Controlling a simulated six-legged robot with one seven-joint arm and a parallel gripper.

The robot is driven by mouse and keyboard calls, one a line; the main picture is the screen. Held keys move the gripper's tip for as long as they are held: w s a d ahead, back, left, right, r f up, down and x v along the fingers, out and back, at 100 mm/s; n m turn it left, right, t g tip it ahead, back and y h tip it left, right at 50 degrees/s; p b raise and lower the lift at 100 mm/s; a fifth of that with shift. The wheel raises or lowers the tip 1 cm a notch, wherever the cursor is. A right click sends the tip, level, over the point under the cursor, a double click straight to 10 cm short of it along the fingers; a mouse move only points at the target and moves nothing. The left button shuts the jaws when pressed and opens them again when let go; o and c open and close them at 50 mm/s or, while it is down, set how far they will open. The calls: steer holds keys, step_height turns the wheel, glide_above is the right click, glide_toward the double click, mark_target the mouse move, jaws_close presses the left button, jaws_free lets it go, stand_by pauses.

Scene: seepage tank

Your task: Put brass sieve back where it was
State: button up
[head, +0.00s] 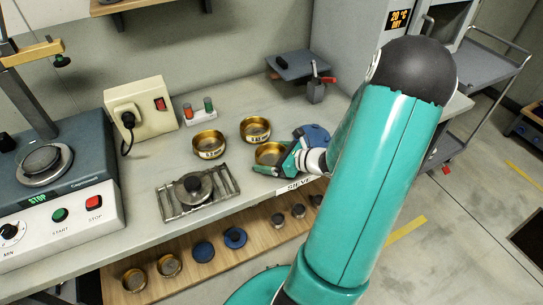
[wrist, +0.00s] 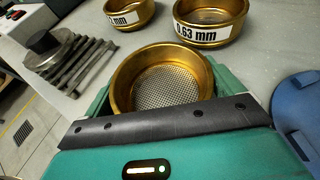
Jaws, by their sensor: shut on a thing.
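A brass sieve (head: 268,154) with a mesh floor is between the fingers of my gripper (head: 277,158), above or on the bench near its front edge. In the wrist view the sieve (wrist: 165,85) is upright and looks empty, with a green finger on each side; my gripper is shut on it. I cannot tell whether its base touches the bench. Two other brass sieves stand behind it: one (head: 208,145) at left and one (head: 255,130) at right, labelled 0.63 mm in the wrist view (wrist: 210,20). A SIEVE label (head: 293,186) is on the bench's front edge.
A blue round thing (head: 316,135) lies close to the right of my gripper. A metal rack with a dark weight (head: 194,188) is at left. The lower wooden shelf (head: 205,265) holds brass sieves, blue discs and small pots. A shaker (head: 60,185) fills the far left.

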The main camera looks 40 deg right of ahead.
steer(key=o, duration=0.7)
steer(key=shift+f, duration=0.1)
steer(key=shift+o, duration=0.2)
